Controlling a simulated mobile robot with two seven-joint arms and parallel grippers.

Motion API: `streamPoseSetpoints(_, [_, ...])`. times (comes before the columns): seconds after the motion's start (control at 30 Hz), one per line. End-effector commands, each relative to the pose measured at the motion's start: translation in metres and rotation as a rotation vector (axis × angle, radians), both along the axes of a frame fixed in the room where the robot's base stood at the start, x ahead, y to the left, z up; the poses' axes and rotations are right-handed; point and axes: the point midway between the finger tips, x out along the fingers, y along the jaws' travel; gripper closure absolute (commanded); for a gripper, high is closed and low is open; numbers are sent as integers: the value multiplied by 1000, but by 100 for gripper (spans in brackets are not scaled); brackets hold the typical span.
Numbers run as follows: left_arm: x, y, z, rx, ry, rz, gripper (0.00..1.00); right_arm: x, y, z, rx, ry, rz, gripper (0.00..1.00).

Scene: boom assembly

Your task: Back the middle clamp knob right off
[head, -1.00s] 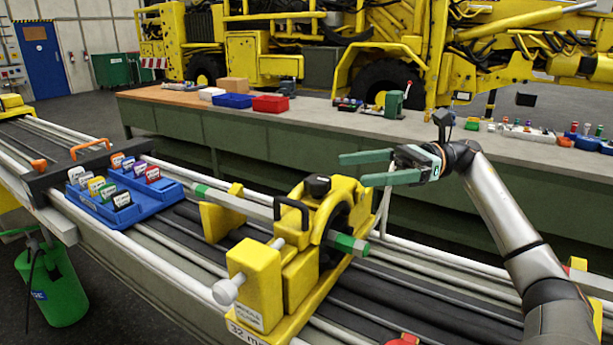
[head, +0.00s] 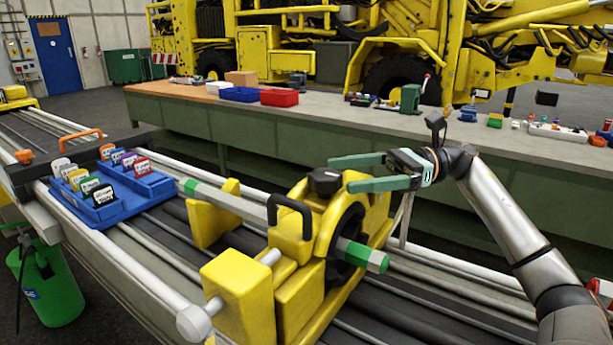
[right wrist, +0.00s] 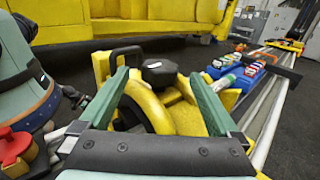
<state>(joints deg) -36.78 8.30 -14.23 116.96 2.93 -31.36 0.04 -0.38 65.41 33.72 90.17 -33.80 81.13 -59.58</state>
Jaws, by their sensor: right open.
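The yellow clamp (head: 297,290) stands on the rails with a black knob (head: 324,181) on top. A grey hexagonal bar (head: 232,205) with green ends runs through the clamp. My right gripper (head: 339,174) is open, its two green fingers pointing left at the knob. Its fingertips are close to the knob in the head view. In the right wrist view the knob (right wrist: 159,72) shows between and just beyond the open fingertips (right wrist: 159,73); I cannot tell whether they touch it. My left gripper is not in view.
A black loop handle (head: 290,214) stands beside the knob. A blue tray (head: 120,210) with several coloured tags lies to the left.

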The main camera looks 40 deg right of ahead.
Motion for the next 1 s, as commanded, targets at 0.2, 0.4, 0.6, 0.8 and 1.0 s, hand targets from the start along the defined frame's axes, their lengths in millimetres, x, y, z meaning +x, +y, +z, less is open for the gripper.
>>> streamPoseSetpoints(0.2, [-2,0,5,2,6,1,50,19,42,2,-2,0,3,3])
streamPoseSetpoints(0.4, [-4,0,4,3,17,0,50,30,64,2,0,-1,1,3])
streamPoseSetpoints(0.6, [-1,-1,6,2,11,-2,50,34,71,0,0,0,0,3])
streamPoseSetpoints(0.8, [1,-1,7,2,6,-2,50,34,72,0,0,0,-1,3])
streamPoseSetpoints(1.0, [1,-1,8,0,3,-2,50,34,71,0,0,0,-1,22])
